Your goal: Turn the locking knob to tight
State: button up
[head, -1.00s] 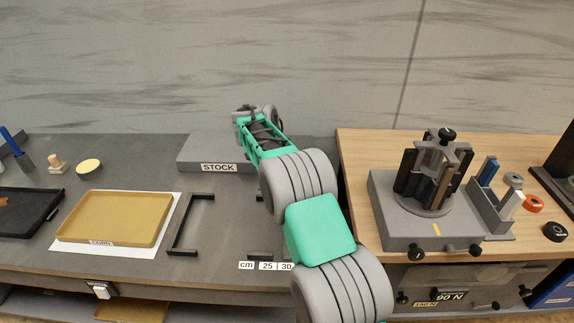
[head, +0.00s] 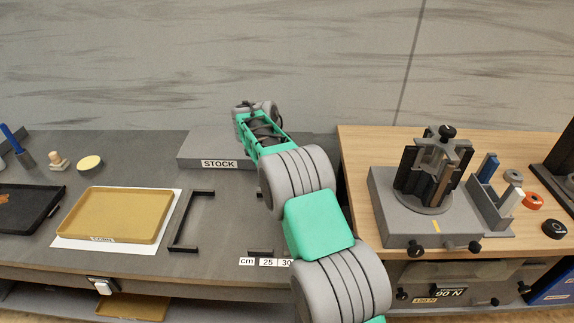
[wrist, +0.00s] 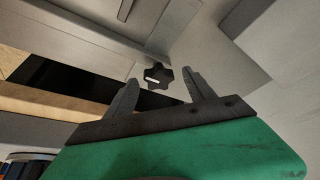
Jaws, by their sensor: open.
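A black lobed knob (wrist: 157,76) with a small white mark shows in the wrist view, against a grey surface. My gripper (wrist: 160,78) is open, with its two dark fingers apart and the knob seen between their tips. I cannot tell how far the knob is beyond the fingertips, and no contact is clear. In the head view my arm reaches to the back, near the STOCK block (head: 187,150); its fingers cannot be made out there. The wrist view's knob cannot be surely matched to one in the head view.
A grey fixture (head: 382,205) with dark upright vanes and black knobs (head: 416,254) stands on the wooden bench (head: 358,150) at right. A yellow tray (head: 118,213), a black bracket (head: 180,222) and a dark tray (head: 22,207) lie on the grey bench at left.

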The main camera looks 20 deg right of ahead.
jog(key=v, duration=0.7)
jog(key=shift+a+r+p, duration=0.15)
jog(key=shift+r+p, duration=0.15)
jog(key=shift+r, duration=0.05)
jog(key=s+a+r+n+t+y, duration=0.15)
jog(key=s+r+n, duration=0.25)
jog(key=s, duration=0.4)
jog(key=s+a+r+n, duration=0.2)
jog(key=s+r+n, duration=0.2)
jog(key=s, duration=0.3)
jog(key=s+a+f+n+y, duration=0.1)
jog(key=s+a+f+n, duration=0.2)
jog(key=s, duration=0.6)
jog(key=s+a+f+n+y, duration=0.1)
jog(key=s+a+f+n, duration=0.2)
jog(key=s, duration=0.6)
jog(key=shift+a+f+y, duration=0.35)
jog(key=shift+a+f, duration=0.05)
jog(key=shift+a, duration=0.2)
